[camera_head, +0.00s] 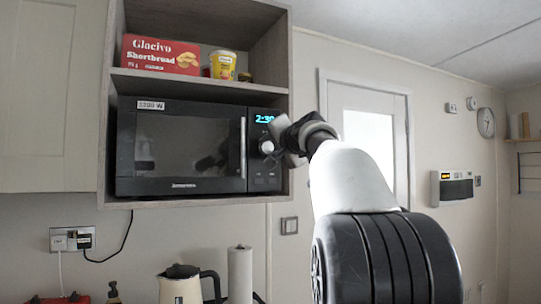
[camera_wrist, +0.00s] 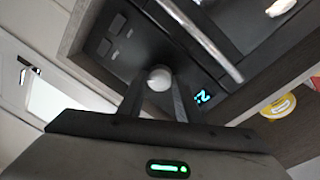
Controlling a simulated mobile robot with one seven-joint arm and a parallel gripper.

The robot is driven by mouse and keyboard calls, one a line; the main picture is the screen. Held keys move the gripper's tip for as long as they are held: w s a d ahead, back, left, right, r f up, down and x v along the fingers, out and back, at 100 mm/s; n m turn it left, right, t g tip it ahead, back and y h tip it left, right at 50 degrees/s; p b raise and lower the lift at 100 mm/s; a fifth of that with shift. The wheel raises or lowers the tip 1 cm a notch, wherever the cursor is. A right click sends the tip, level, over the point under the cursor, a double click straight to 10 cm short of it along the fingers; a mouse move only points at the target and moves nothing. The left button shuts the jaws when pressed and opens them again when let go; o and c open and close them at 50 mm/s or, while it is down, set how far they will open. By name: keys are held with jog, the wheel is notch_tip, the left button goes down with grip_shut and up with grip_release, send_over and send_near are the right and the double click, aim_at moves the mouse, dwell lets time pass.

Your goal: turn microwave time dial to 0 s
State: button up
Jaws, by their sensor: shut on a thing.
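The black microwave (camera_head: 185,150) sits in a wooden wall cubby. Its control panel is on the right, with a lit display (camera_head: 265,119) that seems to read 2:30. The round light time dial (camera_head: 267,147) is below the display. In the wrist view the dial (camera_wrist: 159,78) sits between the two fingertips of my gripper (camera_wrist: 158,90). My gripper is shut on the dial. In the head view my gripper (camera_head: 278,146) reaches the panel from the right and covers part of it.
The microwave's vertical door handle (camera_head: 243,147) stands just left of the panel. The cubby's right wall (camera_head: 284,95) is close to my gripper. A shortbread box (camera_head: 160,55) and a yellow tub (camera_head: 222,65) stand on the shelf above. A kettle (camera_head: 182,285) and paper roll (camera_head: 240,275) are below.

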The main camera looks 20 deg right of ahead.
jog(key=n+b, duration=0.1)
jog(key=n, duration=0.1)
jog(key=n+b, duration=0.1)
jog(key=shift+f+n, duration=0.2)
jog(key=shift+n, duration=0.2)
jog(key=n+b, duration=0.2)
jog(key=n, duration=0.1)
jog(key=shift+n+t, duration=0.3)
jog(key=shift+t, duration=0.1)
jog(key=n+b, duration=0.2)
jog(key=n, duration=0.1)
jog(key=shift+f+n, duration=0.1)
jog(key=shift+n, duration=0.3)
jog(key=n+b, duration=0.1)
jog(key=n, duration=0.3)
jog(key=shift+d+y, duration=0.1)
jog(key=shift+y, duration=0.2)
jog(key=n, duration=0.3)
jog(key=n+y, duration=0.1)
jog(key=n, duration=0.2)
jog(key=shift+d+n+t+b, duration=0.1)
jog(key=shift+n+t+b, duration=0.2)
jog(key=shift+n+b, duration=0.1)
jog(key=n, duration=0.7)
jog(key=shift+y+p, duration=0.3)
jog(key=shift+y, duration=0.1)
jog(key=o, duration=1)
jog(key=shift+o, duration=0.2)
